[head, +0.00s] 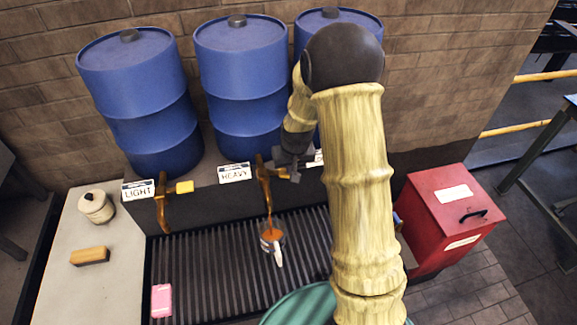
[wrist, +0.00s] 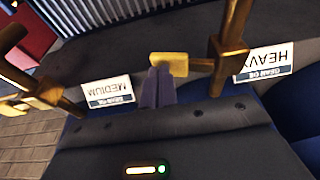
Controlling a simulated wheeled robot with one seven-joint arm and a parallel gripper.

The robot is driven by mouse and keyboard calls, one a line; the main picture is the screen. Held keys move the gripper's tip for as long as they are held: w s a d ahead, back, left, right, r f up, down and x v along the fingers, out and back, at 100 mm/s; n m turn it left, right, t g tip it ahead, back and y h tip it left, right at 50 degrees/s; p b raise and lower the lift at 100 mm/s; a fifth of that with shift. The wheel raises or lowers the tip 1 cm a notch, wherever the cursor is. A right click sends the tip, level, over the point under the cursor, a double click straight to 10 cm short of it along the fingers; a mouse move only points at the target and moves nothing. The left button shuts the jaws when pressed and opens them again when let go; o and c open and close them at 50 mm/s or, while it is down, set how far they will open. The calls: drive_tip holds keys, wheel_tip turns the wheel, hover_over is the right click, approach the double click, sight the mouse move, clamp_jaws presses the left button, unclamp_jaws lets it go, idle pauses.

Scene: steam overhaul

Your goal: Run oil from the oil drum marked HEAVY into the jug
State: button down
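The HEAVY drum (head: 243,60) is the middle of the blue drums, above its HEAVY label (head: 235,173). Its brass tap (head: 264,185) has a yellow handle (wrist: 168,64). A thin amber stream (head: 269,212) runs from the spout into the jug (head: 274,246). The small jug stands on the slatted tray under the tap, with some orange oil visible in it; its exact level I cannot tell. My gripper (wrist: 158,88) has its fingers close together, with the tips at the handle's end.
The LIGHT tap (head: 161,203) is to the left. The MEDIUM label (wrist: 109,91) shows in the wrist view, with another brass tap beside it. The slatted tray (head: 205,275) holds a pink block (head: 161,300). A red bin (head: 450,215) stands right of my arm.

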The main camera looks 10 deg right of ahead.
drive_tip(key=shift+d, duration=0.1)
drive_tip(key=shift+w+r+p, duration=0.1)
drive_tip(key=shift+r+p, duration=0.5)
drive_tip(key=shift+r, duration=0.35)
wheel_tip(320, 180, up, 4)
drive_tip(key=p, duration=0.2)
drive_tip(key=shift+d+r+p, duration=0.1)
drive_tip(key=shift+r+p, duration=0.1)
drive_tip(key=shift+p, duration=0.2)
drive_tip(key=b+v, duration=0.3)
drive_tip(key=v, duration=0.6)
drive_tip(key=shift+d+r, duration=0.2)
